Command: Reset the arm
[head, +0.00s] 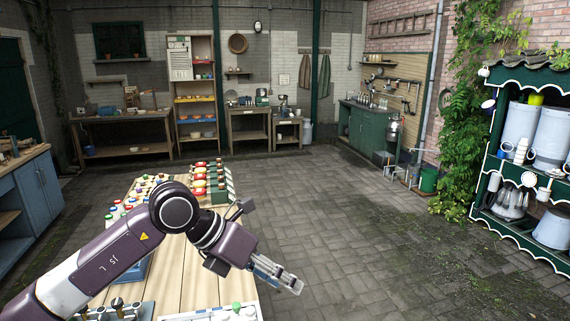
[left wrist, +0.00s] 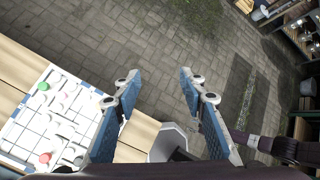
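My left gripper (head: 290,282) reaches out past the right edge of the wooden table in the head view, above the paved floor. In the left wrist view its two fingers (left wrist: 158,85) stand apart with nothing between them, and the paving shows in the gap. My left arm (head: 120,255) comes in from the lower left and bends over the table. My right gripper does not show in the head view. A dark arm link at the right of the left wrist view looks like part of my right arm, but no fingers show there.
The wooden table (head: 180,260) holds a white gridded board (left wrist: 50,115) with small pieces, several red-topped items and bottles. A green shelf (head: 484,218) with large canisters stands at the right. A blue cabinet (head: 35,200) is at the left. The paved floor (head: 340,200) between is clear.

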